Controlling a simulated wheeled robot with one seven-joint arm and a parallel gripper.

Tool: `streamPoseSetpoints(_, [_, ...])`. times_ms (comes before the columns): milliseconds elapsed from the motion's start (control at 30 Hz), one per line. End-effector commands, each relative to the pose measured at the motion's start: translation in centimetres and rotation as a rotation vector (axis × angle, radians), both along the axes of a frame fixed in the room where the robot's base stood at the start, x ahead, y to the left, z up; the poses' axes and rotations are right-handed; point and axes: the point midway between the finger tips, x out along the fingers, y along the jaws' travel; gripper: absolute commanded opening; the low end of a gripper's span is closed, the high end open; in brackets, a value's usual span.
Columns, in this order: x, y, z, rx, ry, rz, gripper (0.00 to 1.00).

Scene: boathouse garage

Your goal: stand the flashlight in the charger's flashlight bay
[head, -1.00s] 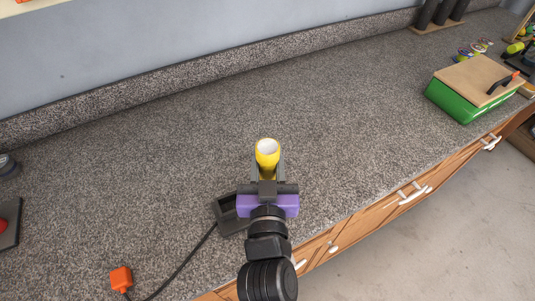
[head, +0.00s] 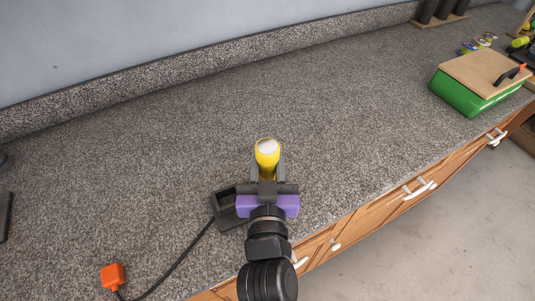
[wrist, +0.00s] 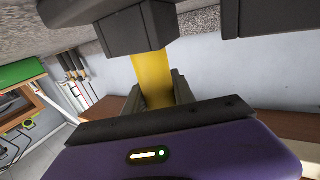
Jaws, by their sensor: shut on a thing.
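A yellow flashlight (head: 267,158) with a pale round end stands between the fingers of my gripper (head: 267,172) in the head view. My gripper is shut on it, and its purple body lies just below. In the wrist view the yellow barrel (wrist: 153,78) shows between the dark fingers. The dark grey charger (head: 226,206) sits on the counter just left of my gripper, partly hidden behind it. The flashlight's lower end is hidden, so I cannot tell whether it touches the charger.
A black cable runs from the charger to an orange plug (head: 113,276) at lower left. A green box with a wooden lid (head: 457,94) stands at the right near the counter's front edge. The speckled counter (head: 160,150) is clear behind my gripper.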

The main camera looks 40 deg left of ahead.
Motion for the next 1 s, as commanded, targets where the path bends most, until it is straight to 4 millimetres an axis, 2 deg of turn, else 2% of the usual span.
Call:
streamPoseSetpoints(433, [0.01, 0.01, -0.58, 0.001, -0.002, 0.000, 0.00])
streamPoseSetpoints(467, [0.01, 0.01, -0.50, 0.001, -0.002, 0.000, 0.35])
streamPoseSetpoints(567, [0.01, 0.01, -0.48, 0.001, -0.001, 0.000, 0.55])
streamPoseSetpoints(867, [-0.02, -0.03, -0.64, -0.001, 0.001, 0.000, 0.56])
streamPoseSetpoints(1000, [-0.71, -0.62, -0.73, 0.000, 0.001, 0.000, 0.56])
